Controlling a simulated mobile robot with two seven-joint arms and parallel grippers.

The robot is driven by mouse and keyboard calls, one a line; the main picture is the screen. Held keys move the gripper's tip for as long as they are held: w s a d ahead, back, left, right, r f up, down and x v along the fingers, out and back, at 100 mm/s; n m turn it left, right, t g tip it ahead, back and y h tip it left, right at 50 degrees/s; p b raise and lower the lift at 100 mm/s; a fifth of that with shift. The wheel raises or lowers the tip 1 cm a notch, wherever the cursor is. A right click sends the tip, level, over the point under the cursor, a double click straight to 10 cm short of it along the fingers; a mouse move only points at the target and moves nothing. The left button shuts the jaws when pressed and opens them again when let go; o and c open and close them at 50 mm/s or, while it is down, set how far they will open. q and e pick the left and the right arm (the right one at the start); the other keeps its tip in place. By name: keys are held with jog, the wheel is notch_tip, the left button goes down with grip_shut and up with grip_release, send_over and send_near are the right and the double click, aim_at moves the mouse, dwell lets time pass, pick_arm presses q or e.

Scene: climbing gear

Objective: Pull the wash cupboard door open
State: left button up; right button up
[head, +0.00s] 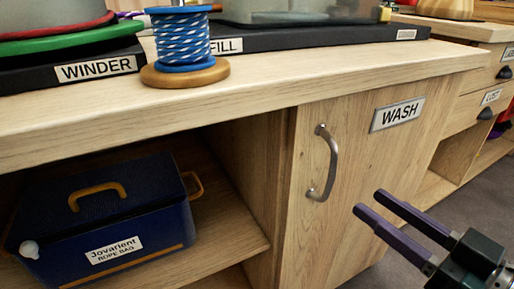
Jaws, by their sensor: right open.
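The wash cupboard door (352,189) is light wood and looks shut under the worktop. It carries a white WASH label (397,114) at its upper right. A curved metal handle (332,163) stands upright near the door's left edge. My right gripper (368,202) is in front of the door, to the right of the handle and apart from it. Its two purple fingers are spread and hold nothing. My left gripper is not in view.
A blue rope bag (135,222) sits in the open shelf left of the door. On the worktop (270,88) stand a rope spool (183,47) near the front edge and black bases labelled WINDER and FILL. Drawers (480,97) stand at the right. Grey floor shows below right.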

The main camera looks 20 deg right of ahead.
aim_at(331, 176)
jog(key=w, duration=0.3)
jog(key=w+a+b, duration=0.1)
jog(key=w, duration=0.2)
jog(key=w+b, duration=0.1)
jog(key=w, duration=0.2)
jog(key=shift+a, duration=0.4)
jog(key=shift+c, duration=0.4)
grip_shut()
dwell(0.4)
